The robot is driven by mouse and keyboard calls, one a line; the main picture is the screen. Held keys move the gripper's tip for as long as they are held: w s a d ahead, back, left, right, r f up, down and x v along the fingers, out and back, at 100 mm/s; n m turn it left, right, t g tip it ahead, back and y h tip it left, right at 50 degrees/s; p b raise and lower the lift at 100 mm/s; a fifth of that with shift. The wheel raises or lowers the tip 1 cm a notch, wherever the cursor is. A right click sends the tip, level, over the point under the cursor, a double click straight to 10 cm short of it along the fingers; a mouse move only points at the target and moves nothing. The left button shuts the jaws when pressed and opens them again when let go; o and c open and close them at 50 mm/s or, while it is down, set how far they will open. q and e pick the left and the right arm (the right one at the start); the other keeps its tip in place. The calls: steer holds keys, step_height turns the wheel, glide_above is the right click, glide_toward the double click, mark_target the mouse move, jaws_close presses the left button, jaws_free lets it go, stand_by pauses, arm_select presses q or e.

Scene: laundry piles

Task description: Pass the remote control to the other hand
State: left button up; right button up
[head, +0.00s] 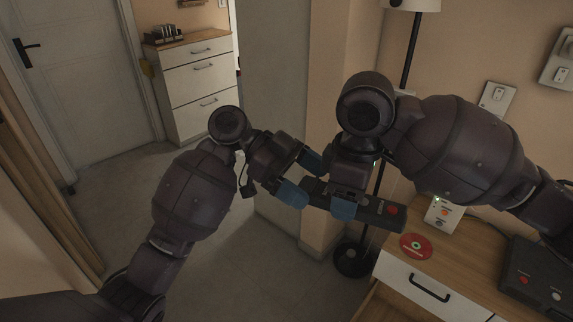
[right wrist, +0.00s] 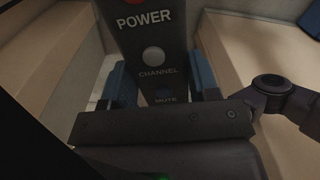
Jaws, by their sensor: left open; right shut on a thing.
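The remote control (head: 376,210) is a long dark bar with a red button near its right end. My right gripper (head: 341,200) is shut on it around the middle and holds it in the air. In the right wrist view the remote (right wrist: 150,38) shows POWER, CHANNEL and MUTE labels, between the blue fingers of my right gripper (right wrist: 160,88). My left gripper (head: 301,177) is open at the remote's left end, with one blue finger on each side of it. Whether those fingers touch the remote I cannot tell.
A wooden desk (head: 440,262) with a white drawer stands at lower right, bearing a red disc (head: 416,247), a white box (head: 443,213) and a dark device (head: 537,274). A floor lamp (head: 411,50) stands behind my right arm. A white dresser (head: 196,85) is farther back; floor lies between.

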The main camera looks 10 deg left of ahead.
arm_select(q)
steer(key=shift+x, duration=1.1)
steer(key=c, duration=1)
steer(key=shift+c, duration=0.7)
arm_select(e)
steer(key=o, duration=1.1)
